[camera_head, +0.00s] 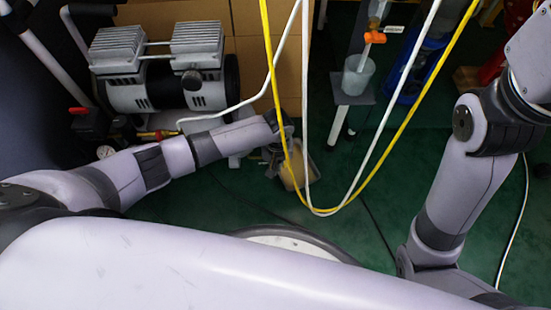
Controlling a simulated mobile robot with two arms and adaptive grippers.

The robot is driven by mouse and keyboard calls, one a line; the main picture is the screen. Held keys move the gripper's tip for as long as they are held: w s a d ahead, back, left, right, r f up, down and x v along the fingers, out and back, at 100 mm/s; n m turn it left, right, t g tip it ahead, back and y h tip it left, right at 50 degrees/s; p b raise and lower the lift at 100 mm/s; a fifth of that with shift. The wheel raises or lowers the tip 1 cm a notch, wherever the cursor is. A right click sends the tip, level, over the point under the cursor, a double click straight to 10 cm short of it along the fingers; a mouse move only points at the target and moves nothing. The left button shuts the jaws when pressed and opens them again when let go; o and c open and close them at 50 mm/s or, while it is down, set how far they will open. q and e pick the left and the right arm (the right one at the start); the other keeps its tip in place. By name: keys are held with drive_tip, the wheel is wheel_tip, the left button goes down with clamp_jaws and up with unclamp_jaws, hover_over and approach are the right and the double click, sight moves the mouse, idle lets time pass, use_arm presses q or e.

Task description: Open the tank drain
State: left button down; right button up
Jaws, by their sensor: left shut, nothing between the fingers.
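An air compressor (165,70) with two finned heads and a dark body stands at the upper left. A red-handled fitting (78,111) and a brass valve with a red handle (157,134) are low at its front, near a round gauge (105,152). An orange-handled valve (374,38) sits above a translucent cup (357,75) at the upper middle. I cannot tell which part is the tank drain. My left gripper (292,172) is shut and empty, right of the compressor, partly hidden behind hanging hoses. My right arm leaves the picture at the upper right; its gripper is not visible.
Yellow (275,90) and white (305,110) hoses hang in loops across the middle, in front of my left gripper. Cardboard boxes (262,60) stand behind. The dark green floor (350,190) is mostly clear, with thin cables on it. A blue object (405,85) stands at the back.

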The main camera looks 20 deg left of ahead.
use_arm(q)
drive_tip(key=shift+d, duration=0.15)
drive_tip(key=shift+w+d+p, duration=0.3)
drive_tip(key=shift+w+d, duration=0.3)
drive_tip(key=shift+d, duration=0.2)
